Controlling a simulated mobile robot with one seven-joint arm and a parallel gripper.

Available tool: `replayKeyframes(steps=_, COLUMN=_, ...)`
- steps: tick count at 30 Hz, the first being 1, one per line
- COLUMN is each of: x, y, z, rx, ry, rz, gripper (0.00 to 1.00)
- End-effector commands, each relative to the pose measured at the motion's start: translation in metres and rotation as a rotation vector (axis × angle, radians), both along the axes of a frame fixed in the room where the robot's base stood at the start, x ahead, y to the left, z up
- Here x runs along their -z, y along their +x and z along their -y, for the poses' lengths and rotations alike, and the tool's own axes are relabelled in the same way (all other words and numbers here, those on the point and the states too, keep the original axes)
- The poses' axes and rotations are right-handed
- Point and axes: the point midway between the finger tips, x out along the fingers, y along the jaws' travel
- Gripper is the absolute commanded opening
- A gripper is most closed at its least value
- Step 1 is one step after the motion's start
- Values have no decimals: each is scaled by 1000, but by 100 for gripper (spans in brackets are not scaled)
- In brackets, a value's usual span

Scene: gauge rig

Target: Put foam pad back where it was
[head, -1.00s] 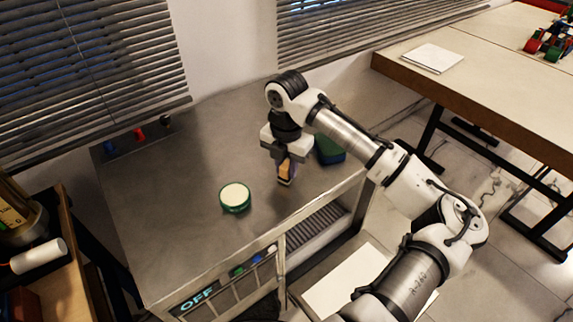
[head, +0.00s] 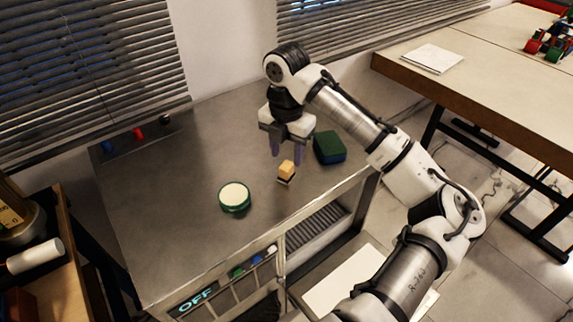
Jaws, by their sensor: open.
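A small tan block (head: 287,167) with a dark band and a grey bottom stands on the metal bench top (head: 190,160). A green and blue pad-like block (head: 329,147) lies behind it to the right, near the bench's right edge. Neither block is labelled, so I cannot tell for certain which one is the foam pad. My gripper (head: 286,154) points down just above the tan block. Its two fingers are apart with nothing between them, and the tan block's top is close below the fingertips.
A round green-rimmed dish with a pale top (head: 235,197) stands left of the tan block. Small blue, red and black pieces (head: 138,133) line the back left edge. An OFF display (head: 195,302) is on the bench front. The bench's left half is mostly clear.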

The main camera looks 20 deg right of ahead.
Motion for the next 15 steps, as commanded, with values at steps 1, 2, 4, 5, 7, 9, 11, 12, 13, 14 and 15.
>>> replayKeyframes(steps=1, x=-11, y=1, z=0, rx=0, ry=0, rz=3, gripper=45)
replayKeyframes(steps=2, x=-17, y=1, z=0, rx=0, ry=-1, rz=2, gripper=45)
replayKeyframes(steps=4, x=-34, y=1, z=1, rx=0, ry=-4, rz=2, gripper=45)
replayKeyframes(steps=5, x=-39, y=1, z=1, rx=1, ry=-5, rz=2, gripper=45)
replayKeyframes(steps=7, x=-51, y=1, z=1, rx=0, ry=-4, rz=2, gripper=45)
replayKeyframes(steps=9, x=-59, y=0, z=1, rx=0, ry=-4, rz=1, gripper=45)
replayKeyframes(steps=11, x=-64, y=0, z=1, rx=0, ry=-2, rz=1, gripper=45)
replayKeyframes(steps=12, x=-67, y=0, z=1, rx=0, ry=-1, rz=0, gripper=45)
replayKeyframes(steps=13, x=-69, y=0, z=1, rx=0, ry=-1, rz=0, gripper=45)
replayKeyframes(steps=14, x=-70, y=0, z=1, rx=0, ry=-1, rz=-1, gripper=45)
replayKeyframes(steps=15, x=-71, y=0, z=1, rx=0, ry=-1, rz=-1, gripper=45)
